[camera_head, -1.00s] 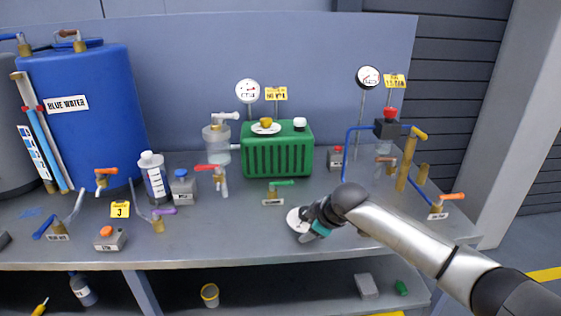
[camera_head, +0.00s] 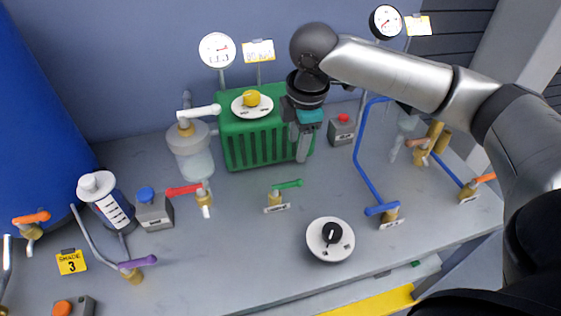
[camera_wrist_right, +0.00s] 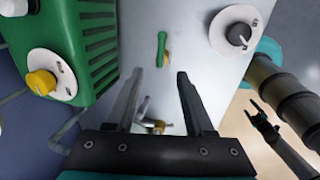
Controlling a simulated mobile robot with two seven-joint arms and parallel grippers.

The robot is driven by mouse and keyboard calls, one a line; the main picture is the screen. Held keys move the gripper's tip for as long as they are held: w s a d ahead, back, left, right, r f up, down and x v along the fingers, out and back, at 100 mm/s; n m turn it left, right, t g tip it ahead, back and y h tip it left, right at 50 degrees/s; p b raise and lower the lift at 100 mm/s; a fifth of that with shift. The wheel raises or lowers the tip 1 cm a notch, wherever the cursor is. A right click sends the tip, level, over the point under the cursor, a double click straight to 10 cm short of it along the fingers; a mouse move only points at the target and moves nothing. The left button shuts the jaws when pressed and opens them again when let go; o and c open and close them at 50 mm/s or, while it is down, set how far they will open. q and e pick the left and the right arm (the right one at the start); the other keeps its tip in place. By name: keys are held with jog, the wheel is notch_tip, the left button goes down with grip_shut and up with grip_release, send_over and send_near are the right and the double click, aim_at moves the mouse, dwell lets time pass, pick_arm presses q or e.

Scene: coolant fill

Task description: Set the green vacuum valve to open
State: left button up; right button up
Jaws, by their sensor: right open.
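The green vacuum valve has a brass body and a green lever handle (camera_head: 288,184) that points right and slightly up in the head view. It stands on the bench in front of the green pump (camera_head: 268,150). The green handle also shows in the right wrist view (camera_wrist_right: 162,46), beyond the fingers. My right gripper (camera_head: 302,157) points down at the pump's front right corner, above and right of the valve in the picture. It is open and empty in the wrist view (camera_wrist_right: 158,80).
A round white dial with a black knob (camera_head: 331,240) sits on the bench to the lower right of the valve. A red-handled valve (camera_head: 203,192) stands to its left, a blue-handled tap (camera_head: 383,210) to its right. The bench around the green valve is clear.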

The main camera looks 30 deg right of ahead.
jog(key=b, duration=0.1)
send_near(292, 182)
jog(key=f, duration=0.2)
jog(key=f+b, duration=0.1)
jog(key=f, duration=0.1)
jog(key=w+f+b, duration=0.1)
jog(key=f, duration=0.1)
jog(key=shift+f, duration=0.4)
jog(key=shift+w+f, duration=0.25)
jog(key=shift+f, duration=0.5)
pick_arm(q)
jog(key=f, duration=0.1)
jog(key=s+f, duration=0.1)
jog(key=f, duration=0.1)
jog(key=shift+a+f, duration=0.2)
jog(key=shift+s, duration=0.1)
pick_arm(e)
grip_shut()
